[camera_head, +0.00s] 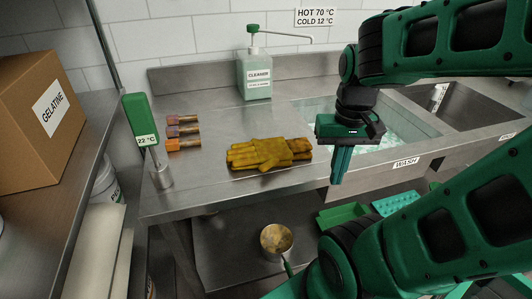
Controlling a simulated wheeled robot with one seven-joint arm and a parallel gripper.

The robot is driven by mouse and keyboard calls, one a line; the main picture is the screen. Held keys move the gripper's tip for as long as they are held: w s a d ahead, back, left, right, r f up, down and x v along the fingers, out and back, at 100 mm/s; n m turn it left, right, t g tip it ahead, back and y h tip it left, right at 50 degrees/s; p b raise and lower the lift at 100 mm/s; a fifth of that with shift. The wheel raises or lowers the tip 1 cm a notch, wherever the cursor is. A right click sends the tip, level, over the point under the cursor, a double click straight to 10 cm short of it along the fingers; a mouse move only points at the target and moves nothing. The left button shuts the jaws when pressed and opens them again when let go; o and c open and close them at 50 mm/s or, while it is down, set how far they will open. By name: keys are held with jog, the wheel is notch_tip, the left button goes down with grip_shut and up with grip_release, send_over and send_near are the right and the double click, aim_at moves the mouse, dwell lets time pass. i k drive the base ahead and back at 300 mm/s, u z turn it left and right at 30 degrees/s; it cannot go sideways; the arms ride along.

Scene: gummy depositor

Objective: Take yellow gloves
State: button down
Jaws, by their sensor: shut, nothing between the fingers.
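The yellow gloves (268,154) lie flat on the steel counter (215,187), near its front edge, one overlapping the other, with fingers pointing left. My gripper (338,181) points down to the right of the gloves, in front of the wash basin. Its green fingers are together with nothing between them. It is apart from the gloves.
A cleaner bottle (256,75) stands behind the gloves. Several small brown-orange items (184,132) and a green thermometer (141,120) are to the left. The wash basin (402,130) is to the right. A pot (277,239) and green trays (343,216) sit below.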

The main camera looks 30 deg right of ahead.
aim_at(264, 155)
jog(key=u, duration=0.9)
jog(key=k, duration=1.45)
jog(key=z, duration=0.3)
